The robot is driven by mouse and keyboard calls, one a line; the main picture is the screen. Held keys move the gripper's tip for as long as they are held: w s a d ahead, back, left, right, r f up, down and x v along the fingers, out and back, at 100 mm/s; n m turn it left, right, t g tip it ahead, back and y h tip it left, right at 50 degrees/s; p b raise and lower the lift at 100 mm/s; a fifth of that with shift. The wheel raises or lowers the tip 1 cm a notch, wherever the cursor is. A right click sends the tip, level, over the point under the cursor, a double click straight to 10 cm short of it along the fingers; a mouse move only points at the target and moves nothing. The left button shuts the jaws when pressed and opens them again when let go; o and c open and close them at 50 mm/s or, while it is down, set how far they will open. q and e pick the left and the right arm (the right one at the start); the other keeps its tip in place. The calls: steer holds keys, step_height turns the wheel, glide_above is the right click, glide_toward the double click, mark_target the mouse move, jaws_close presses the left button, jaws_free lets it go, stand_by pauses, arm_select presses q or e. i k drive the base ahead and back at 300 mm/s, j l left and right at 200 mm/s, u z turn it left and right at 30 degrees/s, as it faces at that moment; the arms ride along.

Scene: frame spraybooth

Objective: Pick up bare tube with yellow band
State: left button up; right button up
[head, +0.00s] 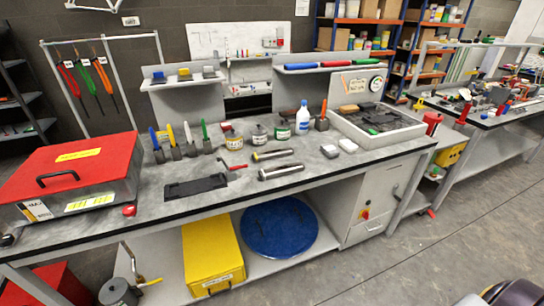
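Two bare grey metal tubes lie on the workbench top in the head view, one behind the other. The rear tube (272,154) seems to carry a yellowish band near its left end. The front tube (281,171) has dark ends, and I make out no yellow band on it. Both lie apart from each other, with nothing touching them. Neither of my grippers can be made out. Only dark and grey shapes, possibly parts of my arms, show at the bottom edge.
A red-handled tool (232,165) and a black tray (195,187) lie left of the tubes. Several tins and a white bottle (303,118) stand behind. A red-lidded case (68,170) fills the bench's left end. The bench's front strip (330,172) is clear.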

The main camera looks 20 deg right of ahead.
mark_target(284, 151)
steer(key=i+l, duration=0.75)
steer(key=l, duration=0.2)
steer(key=l+z, duration=0.05)
